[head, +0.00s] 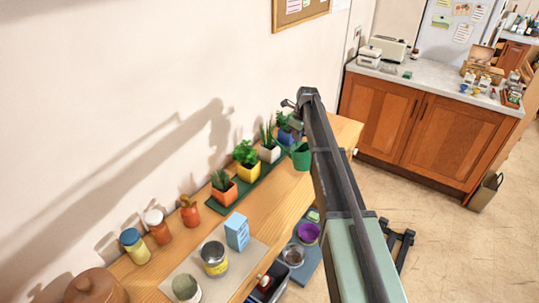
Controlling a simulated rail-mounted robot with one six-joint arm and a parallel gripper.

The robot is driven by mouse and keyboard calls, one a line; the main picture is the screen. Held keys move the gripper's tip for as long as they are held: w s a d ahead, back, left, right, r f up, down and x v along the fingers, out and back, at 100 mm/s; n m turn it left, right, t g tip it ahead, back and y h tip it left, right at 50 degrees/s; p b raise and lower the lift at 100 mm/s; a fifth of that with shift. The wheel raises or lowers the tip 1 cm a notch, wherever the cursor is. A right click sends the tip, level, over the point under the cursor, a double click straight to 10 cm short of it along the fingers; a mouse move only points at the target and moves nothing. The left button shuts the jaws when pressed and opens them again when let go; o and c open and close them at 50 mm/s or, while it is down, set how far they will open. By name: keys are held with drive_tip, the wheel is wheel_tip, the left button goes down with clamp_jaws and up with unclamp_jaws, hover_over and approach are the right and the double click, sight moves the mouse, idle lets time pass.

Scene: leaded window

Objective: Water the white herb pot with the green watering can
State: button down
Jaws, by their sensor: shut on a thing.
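The white herb pot (269,155) with a spiky green plant stands on the dark green mat, between the yellow and blue pots. The green watering can (301,158) is just right of it, near the blue pot. My arm comes from the lower right and bends down at its far end. My gripper (297,131) is above the can and shut on it, though the grasp is small and partly hidden by my arm. The can's handle and spout cannot be made out. Whether its base touches the bench is unclear.
Orange (224,192), yellow (246,168) and blue (286,136) plant pots share the mat (241,195) along the wall. Jars, a blue carton (237,232) and a tin (214,259) stand on the nearer bench. Bare wood lies right of the mat.

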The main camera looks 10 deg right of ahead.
drive_tip(key=shift+r, duration=0.15)
wheel_tip(320, 180, up, 6)
drive_tip(key=p, duration=0.6)
drive_tip(key=shift+f, duration=0.2)
drive_tip(key=f+b, duration=0.1)
drive_tip(key=b, duration=0.1)
drive_tip(key=f+t+y+b, duration=0.1)
drive_tip(key=shift+s+d+f, duration=0.3)
drive_tip(key=shift+s+f, duration=0.05)
drive_tip(key=shift+s, duration=0.05)
drive_tip(key=shift+s+d+f+t+y+b, duration=0.1)
drive_tip(key=shift+f+t+y+b, duration=0.35)
drive_tip(key=shift+b, duration=0.4)
drive_tip(key=shift+r, duration=0.25)
